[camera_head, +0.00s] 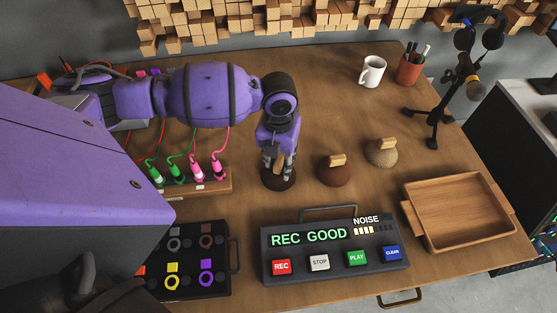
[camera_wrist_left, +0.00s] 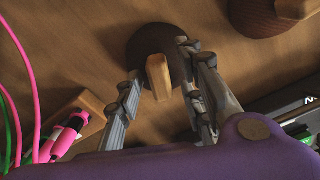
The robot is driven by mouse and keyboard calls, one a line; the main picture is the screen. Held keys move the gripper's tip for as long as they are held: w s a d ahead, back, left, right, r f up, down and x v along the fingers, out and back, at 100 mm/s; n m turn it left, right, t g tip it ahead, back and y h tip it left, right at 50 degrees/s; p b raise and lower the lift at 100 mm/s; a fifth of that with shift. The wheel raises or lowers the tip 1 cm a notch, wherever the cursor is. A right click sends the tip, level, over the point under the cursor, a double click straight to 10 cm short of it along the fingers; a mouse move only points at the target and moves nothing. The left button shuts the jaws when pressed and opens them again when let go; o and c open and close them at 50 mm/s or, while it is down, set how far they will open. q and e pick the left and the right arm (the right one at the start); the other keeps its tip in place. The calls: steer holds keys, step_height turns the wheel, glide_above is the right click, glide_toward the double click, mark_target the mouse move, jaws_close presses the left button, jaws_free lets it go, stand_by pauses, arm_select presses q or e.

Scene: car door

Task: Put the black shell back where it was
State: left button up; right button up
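The black shell (camera_head: 281,184) is a dark dome resting on the wooden table, left of two other shells. It also shows in the left wrist view (camera_wrist_left: 142,46), with a wooden grip block (camera_wrist_left: 158,76) on top. My left gripper (camera_head: 279,160) points down right over it and partly covers it in the head view. In the left wrist view its fingers (camera_wrist_left: 160,75) are apart, one on each side of the block, with gaps visible. My right gripper is not in view.
A brown shell (camera_head: 334,175) and a tan shell (camera_head: 381,155) stand to the right. A recorder panel (camera_head: 335,250) reads "REC GOOD". A wooden tray (camera_head: 407,207) is at the right. Plugs with cables (camera_head: 196,173) stand left of the gripper. A mug (camera_head: 372,72) is at the back.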

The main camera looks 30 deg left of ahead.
mark_target(279, 162)
arm_select(q)
step_height(279, 162, up, 12)
steer(key=shift+r+p, duration=0.15)
steer(key=shift+p, duration=0.15)
stand_by(0.3)
